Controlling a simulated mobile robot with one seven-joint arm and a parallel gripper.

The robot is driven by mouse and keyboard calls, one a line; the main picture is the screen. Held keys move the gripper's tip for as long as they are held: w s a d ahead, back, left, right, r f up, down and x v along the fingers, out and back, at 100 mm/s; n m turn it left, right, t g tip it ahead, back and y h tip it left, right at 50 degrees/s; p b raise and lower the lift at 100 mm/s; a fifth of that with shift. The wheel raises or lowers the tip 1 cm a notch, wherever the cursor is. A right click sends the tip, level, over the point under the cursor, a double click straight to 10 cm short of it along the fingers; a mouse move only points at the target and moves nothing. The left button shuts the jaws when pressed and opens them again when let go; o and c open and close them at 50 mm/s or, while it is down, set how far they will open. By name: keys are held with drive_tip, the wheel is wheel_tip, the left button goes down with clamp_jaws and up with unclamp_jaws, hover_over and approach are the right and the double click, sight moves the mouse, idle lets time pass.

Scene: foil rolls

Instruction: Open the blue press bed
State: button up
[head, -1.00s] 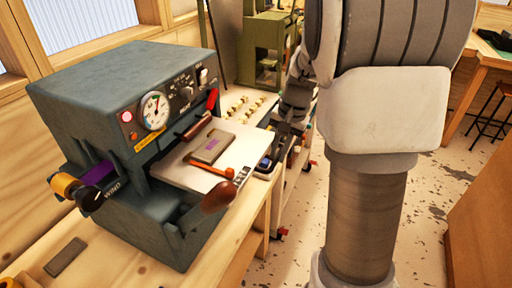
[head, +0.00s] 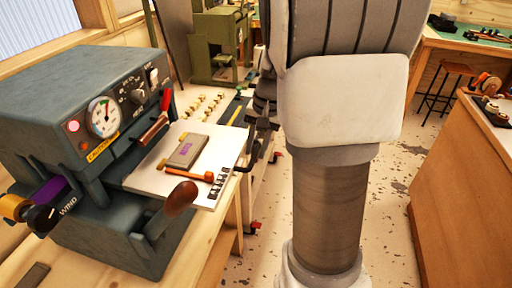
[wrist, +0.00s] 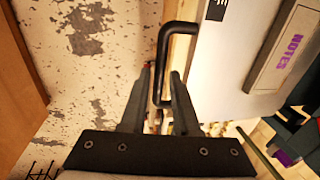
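The blue-grey press (head: 75,95) stands on the wooden bench at left, with a gauge and knobs on its front. Its pale flat bed (head: 150,178) sticks out toward the right. A grey block with a purple label (head: 186,151) lies on the bed, and its label reads NOTES in the wrist view (wrist: 285,50). A black bent handle (wrist: 163,60) is at the bed's edge; it also shows in the head view (head: 251,160). My gripper (wrist: 160,78) is open, its two fingers on either side of the handle's bar, with small gaps visible. Contact is unclear.
An orange-red bar (head: 190,174) and a brown-knobbed lever (head: 180,198) are at the bed's front. A green machine (head: 218,45) stands behind. A wooden cabinet (head: 455,190) is at right. Open speckled floor (head: 385,190) lies between.

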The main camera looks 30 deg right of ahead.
wheel_tip(320, 180, up, 17)
drive_tip(key=s+d+p, duration=0.2)
drive_tip(key=shift+s, duration=0.15)
idle(0.7)
drive_tip(key=s+a+f+n+t, duration=0.2)
drive_tip(key=s+a+n, duration=0.2)
drive_tip(key=s+a, duration=0.3)
drive_tip(key=s+a+f+n+t+h, duration=0.1)
drive_tip(key=s+a+f+n+t, duration=0.1)
drive_tip(key=s+a, duration=0.5)
drive_tip(key=a+f+n, duration=0.1)
drive_tip(key=a+n, duration=0.1)
drive_tip(key=shift+a+f+n+h, duration=0.25)
drive_tip(key=shift+n+h, duration=0.05)
drive_tip(key=shift+n, duration=0.1)
drive_tip(key=shift+d, duration=0.1)
